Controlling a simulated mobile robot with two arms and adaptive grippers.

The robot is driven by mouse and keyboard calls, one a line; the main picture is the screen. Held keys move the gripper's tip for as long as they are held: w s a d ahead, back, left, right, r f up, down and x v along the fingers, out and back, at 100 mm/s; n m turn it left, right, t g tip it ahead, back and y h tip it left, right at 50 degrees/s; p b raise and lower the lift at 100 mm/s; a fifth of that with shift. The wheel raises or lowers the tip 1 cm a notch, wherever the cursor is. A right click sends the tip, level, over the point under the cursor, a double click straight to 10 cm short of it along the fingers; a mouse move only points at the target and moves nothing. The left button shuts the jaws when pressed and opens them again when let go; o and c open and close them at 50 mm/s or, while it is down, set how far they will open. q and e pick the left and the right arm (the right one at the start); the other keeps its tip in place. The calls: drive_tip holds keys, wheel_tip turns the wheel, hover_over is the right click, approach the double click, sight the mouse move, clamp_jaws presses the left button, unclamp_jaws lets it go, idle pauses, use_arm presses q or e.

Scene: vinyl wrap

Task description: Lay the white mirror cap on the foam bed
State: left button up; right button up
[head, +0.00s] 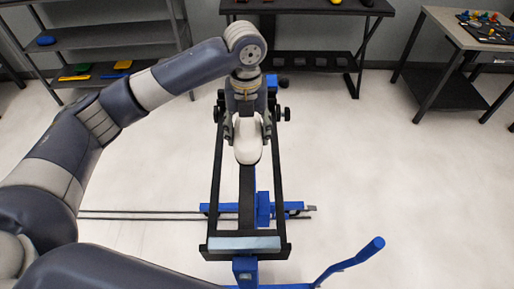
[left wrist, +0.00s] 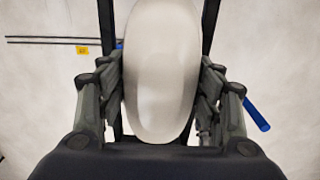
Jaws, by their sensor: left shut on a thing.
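The white mirror cap (head: 248,150) is a smooth, rounded oblong shell. My left gripper (head: 248,122) is shut on it and holds it over the far half of a black frame stand. In the left wrist view the cap (left wrist: 162,70) fills the gap between the two fingers of the gripper (left wrist: 161,95). A pale blue pad (head: 243,244), which looks like the foam bed, lies across the near end of the stand, apart from the cap. The far end of the stand is partly hidden by my arm. My right gripper is not in view.
The black stand (head: 281,190) has blue fittings and a blue handle (head: 350,259) at the front right. A shelf (head: 110,45) stands at the back left, a dark bench (head: 310,12) at the back, a table (head: 455,25) at the right. The floor around is clear.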

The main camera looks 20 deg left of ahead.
sight(245, 129)
use_arm(q)
drive_tip(key=f, duration=0.1)
drive_tip(key=s+f, duration=0.1)
drive_tip(key=f, duration=0.2)
drive_tip(key=shift+s+a+f+p, duration=0.1)
drive_tip(key=shift+s+a+p, duration=0.05)
drive_tip(key=shift+a+p, duration=0.15)
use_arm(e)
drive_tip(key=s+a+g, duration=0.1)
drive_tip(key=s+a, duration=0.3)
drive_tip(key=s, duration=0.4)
use_arm(q)
wheel_tip(245, 129, down, 4)
drive_tip(key=shift+r+p, duration=0.2)
drive_tip(key=shift+p, duration=0.1)
drive_tip(key=shift+w+f, duration=0.1)
drive_tip(key=shift+w, duration=0.1)
drive_tip(key=o, duration=1.1)
drive_tip(key=shift+d, duration=0.1)
drive_tip(key=shift+r, duration=0.35)
wheel_tip(245, 129, up, 10)
drive_tip(key=shift+r+b, duration=0.25)
drive_tip(key=shift+b, duration=0.85)
drive_tip(key=shift+r, duration=0.55)
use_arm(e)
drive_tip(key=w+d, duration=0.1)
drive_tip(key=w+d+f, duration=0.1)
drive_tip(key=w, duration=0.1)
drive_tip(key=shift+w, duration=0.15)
